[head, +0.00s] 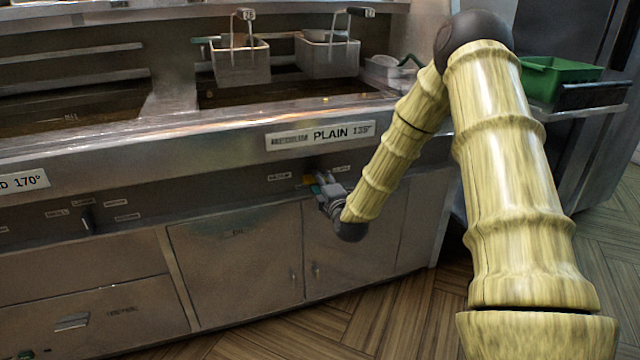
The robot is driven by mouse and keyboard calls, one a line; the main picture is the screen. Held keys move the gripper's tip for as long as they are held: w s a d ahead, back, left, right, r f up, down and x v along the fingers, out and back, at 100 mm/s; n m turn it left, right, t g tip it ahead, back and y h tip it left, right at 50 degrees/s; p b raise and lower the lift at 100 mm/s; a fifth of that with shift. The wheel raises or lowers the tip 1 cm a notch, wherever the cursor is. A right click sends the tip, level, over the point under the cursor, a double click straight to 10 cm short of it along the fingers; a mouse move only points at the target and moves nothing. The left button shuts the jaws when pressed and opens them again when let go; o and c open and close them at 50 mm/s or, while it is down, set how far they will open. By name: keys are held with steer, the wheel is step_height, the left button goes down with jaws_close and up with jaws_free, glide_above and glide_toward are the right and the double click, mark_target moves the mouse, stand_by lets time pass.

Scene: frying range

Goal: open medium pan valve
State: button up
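Which of these is the medium pan valve cannot be read here.
Two wire baskets (241,62) and (329,55) hang over the right pan of dark oil (285,92). Another oil pan (70,115) lies at the left. Cabinet doors (235,262) are shut below the panel. A green tray (558,72) stands at the right. The wooden floor (390,315) in front is clear.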

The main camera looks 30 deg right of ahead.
steer(key=shift+w+d, duration=0.15)
steer(key=shift+w, duration=0.4)
jaws_close()
steer(key=shift+m, duration=0.3)
steer(key=m+p, duration=0.5)
steer(key=m, duration=1.2)
steer(key=shift+m+p, duration=0.3)
steer(key=shift+m, duration=0.1)
